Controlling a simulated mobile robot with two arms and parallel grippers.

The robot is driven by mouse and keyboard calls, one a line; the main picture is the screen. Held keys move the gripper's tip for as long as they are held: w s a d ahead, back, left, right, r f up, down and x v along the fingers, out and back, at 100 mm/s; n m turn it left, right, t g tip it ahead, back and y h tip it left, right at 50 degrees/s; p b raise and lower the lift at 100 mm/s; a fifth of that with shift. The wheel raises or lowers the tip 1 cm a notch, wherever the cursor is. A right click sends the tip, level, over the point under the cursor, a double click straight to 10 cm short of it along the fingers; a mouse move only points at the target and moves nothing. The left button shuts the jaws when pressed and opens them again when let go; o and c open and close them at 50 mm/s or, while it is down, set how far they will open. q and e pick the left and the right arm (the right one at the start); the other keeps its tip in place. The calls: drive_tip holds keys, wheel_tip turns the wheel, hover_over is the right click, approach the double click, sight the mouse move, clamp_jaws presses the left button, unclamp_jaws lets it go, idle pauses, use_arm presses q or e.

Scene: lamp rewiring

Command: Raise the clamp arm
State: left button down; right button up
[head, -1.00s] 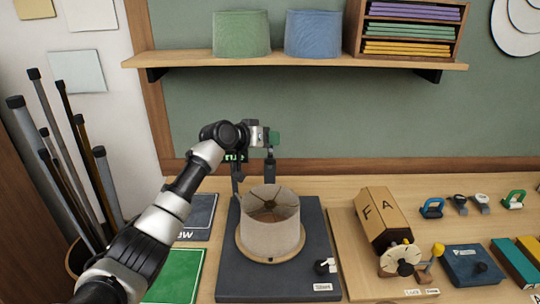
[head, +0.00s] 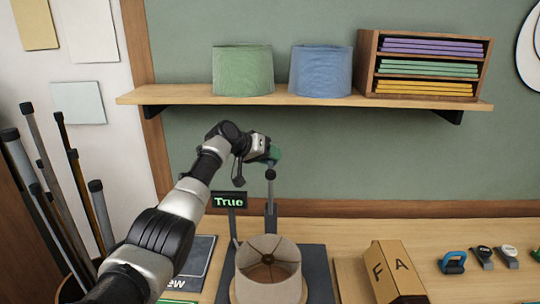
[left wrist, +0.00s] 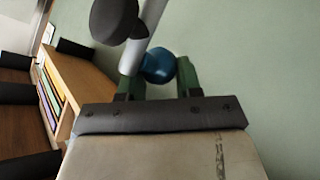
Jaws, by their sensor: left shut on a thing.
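The clamp arm (head: 270,190) is a slim dark and silver bar standing almost upright behind the lampshade (head: 268,270), at the back of the dark base board (head: 316,270). My left gripper (head: 273,154), with green fingertips, is at its top end. In the left wrist view, a blue ball knob (left wrist: 158,66) sits between the two green fingers, and my gripper is shut on it. A grey rod (left wrist: 150,28) and a dark round pad (left wrist: 114,20) show just beyond. The shade stands upright below, clear of the gripper. My right gripper is not in view.
A small black sign (head: 229,200) reading "True" stands left of the clamp arm. A shelf (head: 300,99) with a green shade (head: 242,71), a blue shade (head: 320,71) and a rack hangs above. A cardboard box (head: 395,272) stands to the right.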

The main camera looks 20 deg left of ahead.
use_arm(q)
drive_tip(key=shift+w+a+f+g, duration=0.1)
drive_tip(key=shift+w+f+g, duration=0.1)
drive_tip(key=shift+f, duration=0.25)
drive_tip(key=shift+w+f+g, duration=0.2)
drive_tip(key=shift+f, duration=0.25)
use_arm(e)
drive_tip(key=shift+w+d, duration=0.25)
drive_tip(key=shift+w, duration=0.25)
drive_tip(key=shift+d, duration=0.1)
use_arm(q)
drive_tip(key=c, duration=0.8)
unclamp_jaws()
drive_tip(key=shift+s, duration=0.1)
drive_tip(key=shift+r, duration=0.1)
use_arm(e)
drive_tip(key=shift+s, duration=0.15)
use_arm(q)
drive_tip(key=shift+r, duration=0.15)
